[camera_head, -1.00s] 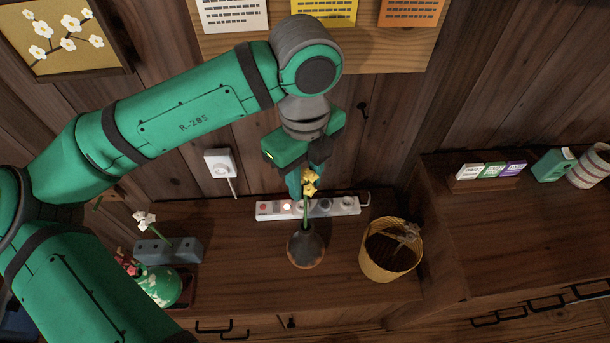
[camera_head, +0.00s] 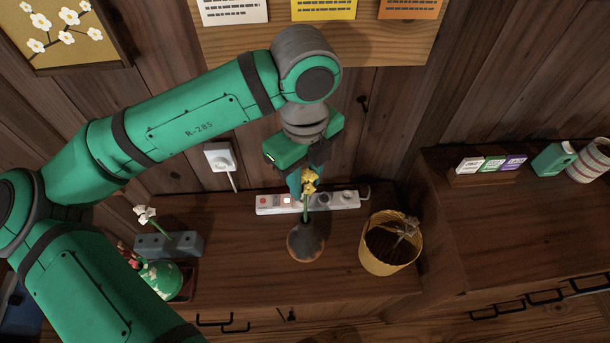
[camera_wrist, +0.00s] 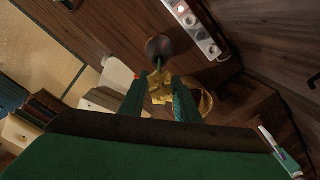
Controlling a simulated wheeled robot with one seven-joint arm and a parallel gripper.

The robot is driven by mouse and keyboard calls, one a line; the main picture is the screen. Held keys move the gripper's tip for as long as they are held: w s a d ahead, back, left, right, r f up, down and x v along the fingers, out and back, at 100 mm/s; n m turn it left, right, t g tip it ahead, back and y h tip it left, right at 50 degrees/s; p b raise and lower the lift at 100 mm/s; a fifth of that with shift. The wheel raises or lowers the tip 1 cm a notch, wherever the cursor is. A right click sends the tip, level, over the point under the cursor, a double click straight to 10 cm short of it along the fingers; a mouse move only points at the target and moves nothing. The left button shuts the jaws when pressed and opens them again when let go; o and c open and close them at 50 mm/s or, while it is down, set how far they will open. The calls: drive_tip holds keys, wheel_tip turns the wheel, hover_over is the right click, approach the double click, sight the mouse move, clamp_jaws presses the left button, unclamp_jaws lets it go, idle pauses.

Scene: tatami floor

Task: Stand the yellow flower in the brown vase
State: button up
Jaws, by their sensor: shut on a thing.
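The yellow flower (camera_head: 309,182) is held upright by its head in my gripper (camera_head: 306,176). In the wrist view my gripper (camera_wrist: 161,88) has its two fingers closed around the yellow flower (camera_wrist: 157,98). The green stem points down to the mouth of the round brown vase (camera_head: 305,242), which stands on the wooden cabinet top below. In the wrist view the brown vase (camera_wrist: 160,46) lies straight beyond the fingertips. The stem's lower end meets the dark vase mouth; I cannot tell how far inside it is.
A white power strip (camera_head: 330,201) lies just behind the vase. A yellow basket (camera_head: 388,262) stands to its right. A grey block holder with a white flower (camera_head: 168,245) and a green vase (camera_head: 160,279) are at left. Cabinet top between them is clear.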

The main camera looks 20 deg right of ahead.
sight(305, 204)
wheel_tip(305, 204, down, 9)
idle(3.9)
drive_tip(key=shift+w+f, duration=0.1)
drive_tip(key=shift+f, duration=0.2)
drive_tip(key=o, duration=1.2)
drive_tip(key=o, duration=0.6)
wheel_tip(305, 204, up, 11)
drive_tip(key=shift+f, duration=0.1)
idle(0.3)
